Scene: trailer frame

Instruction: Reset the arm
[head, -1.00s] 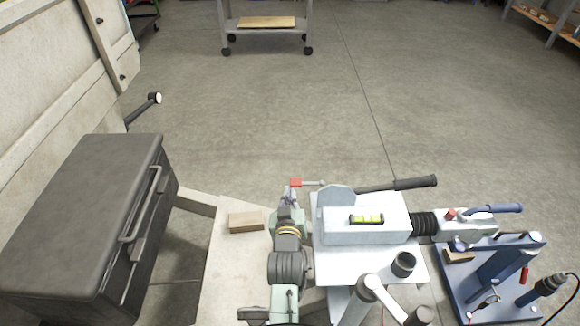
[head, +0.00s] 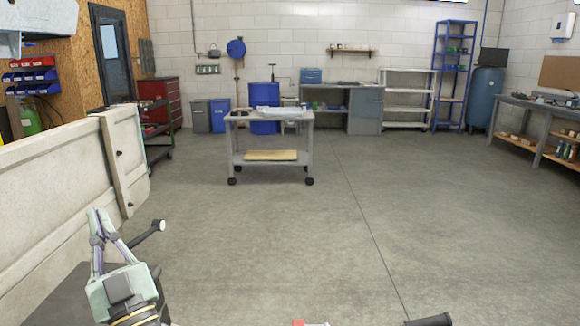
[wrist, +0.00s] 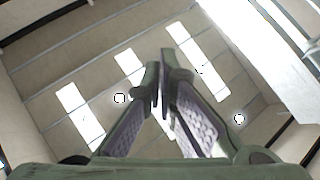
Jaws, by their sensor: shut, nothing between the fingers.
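My gripper (head: 96,214) is at the lower left of the head view, raised with its fingers pointing up. It stands in front of the pale trailer side panel and above the dark box. In the wrist view my gripper (wrist: 160,85) has its two fingertips together with nothing between them. Beyond the fingers the wrist view shows the ceiling with bright light panels (wrist: 130,70).
The pale trailer panel (head: 50,185) runs along the left, close to my gripper, with a black handle (head: 147,235) sticking out. The dark box top (head: 55,295) is below. A grey cart (head: 270,150) stands ahead.

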